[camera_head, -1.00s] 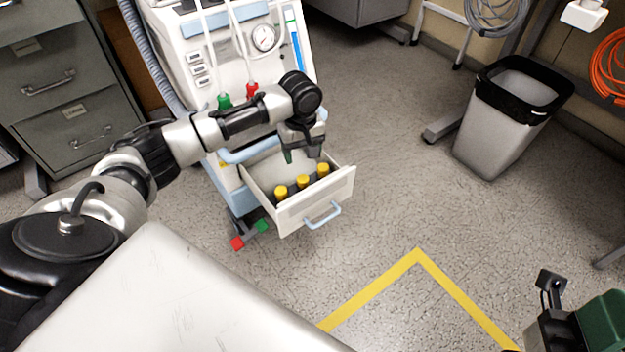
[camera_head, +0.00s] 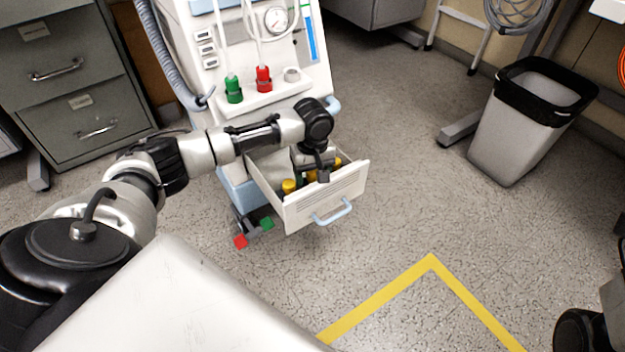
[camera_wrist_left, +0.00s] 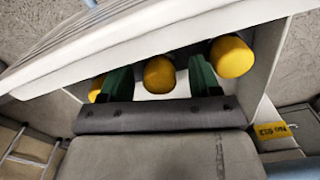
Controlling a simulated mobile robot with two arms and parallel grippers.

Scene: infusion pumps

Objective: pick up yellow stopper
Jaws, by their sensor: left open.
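The drawer (camera_head: 342,186) of the white machine is pulled out and holds yellow stoppers. In the head view one yellow stopper (camera_head: 289,186) shows left of my left gripper (camera_head: 312,178), and another (camera_head: 338,162) shows behind it to the right. My left gripper is open and reaches down into the drawer. In the left wrist view its green fingers (camera_wrist_left: 160,80) stand on either side of the middle yellow stopper (camera_wrist_left: 159,74). A second stopper (camera_wrist_left: 232,57) lies right of the fingers, and a third (camera_wrist_left: 96,90) is partly hidden behind the left finger.
The machine's shelf above the drawer carries a green connector (camera_head: 233,89) and a red connector (camera_head: 264,79). The drawer handle (camera_head: 333,212) faces forward. A grey cabinet (camera_head: 75,90) stands left, and a bin (camera_head: 525,125) stands right. The floor between is open.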

